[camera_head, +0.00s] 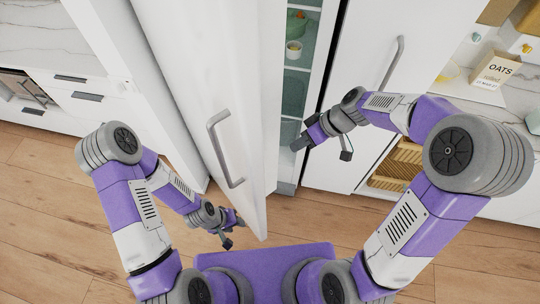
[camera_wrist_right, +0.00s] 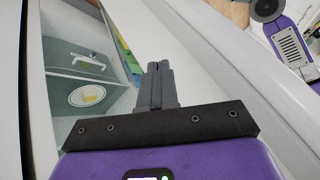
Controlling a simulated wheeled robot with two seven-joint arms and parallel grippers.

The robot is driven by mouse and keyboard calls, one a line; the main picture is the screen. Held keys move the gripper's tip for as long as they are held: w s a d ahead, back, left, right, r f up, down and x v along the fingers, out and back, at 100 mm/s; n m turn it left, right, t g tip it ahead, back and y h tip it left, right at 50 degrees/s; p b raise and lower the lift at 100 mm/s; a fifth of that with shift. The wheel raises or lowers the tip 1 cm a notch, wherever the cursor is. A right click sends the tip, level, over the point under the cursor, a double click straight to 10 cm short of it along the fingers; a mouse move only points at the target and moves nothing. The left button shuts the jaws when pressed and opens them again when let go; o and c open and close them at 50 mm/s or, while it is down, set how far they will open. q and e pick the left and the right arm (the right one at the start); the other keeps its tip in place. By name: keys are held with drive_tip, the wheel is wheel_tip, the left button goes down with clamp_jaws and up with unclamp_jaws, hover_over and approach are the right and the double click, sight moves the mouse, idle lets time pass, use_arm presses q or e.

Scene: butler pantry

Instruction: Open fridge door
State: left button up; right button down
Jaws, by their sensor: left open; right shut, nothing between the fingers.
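The white fridge door (camera_head: 185,75) stands partly open, swung toward me, with its grey bar handle (camera_head: 224,150) on its face. Through the gap I see the fridge interior (camera_head: 295,82) with glass shelves; it also shows at the left of the right wrist view (camera_wrist_right: 88,75). My right gripper (camera_head: 298,143) is at the opening, right of the door's free edge, with its fingers shut and empty. Its closed fingers (camera_wrist_right: 158,86) show in the right wrist view. My left gripper (camera_head: 235,231) is open and empty, low by the door's bottom, below the handle and apart from it.
A second white door (camera_head: 375,60) with its own handle (camera_head: 393,62) is closed to the right. An oats box (camera_head: 494,69) sits on the right counter. Wicker baskets (camera_head: 397,165) are below it. White drawers (camera_head: 75,95) are at left. The wooden floor (camera_head: 50,200) at left is clear.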

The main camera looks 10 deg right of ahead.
drive_tip(key=s+a+f, duration=0.1)
drive_tip(key=a+f, duration=0.6)
drive_tip(key=a, duration=0.2)
drive_tip(key=shift+s+a+f, duration=0.2)
drive_tip(key=shift+s+f, duration=0.05)
drive_tip(key=shift+a+b, duration=0.1)
drive_tip(key=shift+b, duration=0.2)
